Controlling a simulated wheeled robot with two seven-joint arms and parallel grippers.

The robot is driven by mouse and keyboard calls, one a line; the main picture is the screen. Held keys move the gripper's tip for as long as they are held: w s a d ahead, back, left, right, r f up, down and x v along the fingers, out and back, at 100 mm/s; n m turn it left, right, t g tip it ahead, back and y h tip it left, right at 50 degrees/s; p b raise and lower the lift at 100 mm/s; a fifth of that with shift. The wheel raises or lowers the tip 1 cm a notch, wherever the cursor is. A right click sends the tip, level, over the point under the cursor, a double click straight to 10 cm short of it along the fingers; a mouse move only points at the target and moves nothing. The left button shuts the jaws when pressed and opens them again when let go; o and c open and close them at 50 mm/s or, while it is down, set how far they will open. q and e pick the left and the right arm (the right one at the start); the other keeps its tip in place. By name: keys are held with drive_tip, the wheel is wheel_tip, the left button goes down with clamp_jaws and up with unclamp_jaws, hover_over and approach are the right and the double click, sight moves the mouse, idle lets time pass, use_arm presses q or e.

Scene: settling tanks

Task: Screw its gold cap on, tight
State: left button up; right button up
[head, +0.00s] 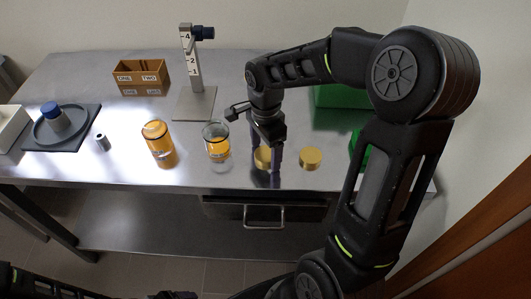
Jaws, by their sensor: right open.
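Two clear jars with amber contents stand on the steel bench: the left jar (158,142) and the right jar (216,148). The right jar's top looks uncapped; I cannot tell for the left one. One gold cap (263,158) lies right of the jars, partly hidden by my right gripper. A second gold cap (310,157) lies flat further right. My right gripper (268,162) points down, open, with its fingers at the first gold cap. I cannot tell whether they touch it. My left gripper is not in view.
A measuring stand (193,75) and a wooden two-slot box (141,76) stand behind. A blue-topped item (53,117) on a dark tray (80,130) and a small metal cylinder (102,142) are at left. A green bin (335,96) is partly hidden behind my right arm.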

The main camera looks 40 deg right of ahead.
sight(266, 153)
drive_tip(key=shift+c, duration=0.5)
drive_tip(key=c, duration=1.3)
drive_tip(key=shift+r, duration=0.1)
wheel_tip(266, 153, up, 10)
drive_tip(key=shift+f+b, duration=0.1)
drive_tip(key=shift+b, duration=0.2)
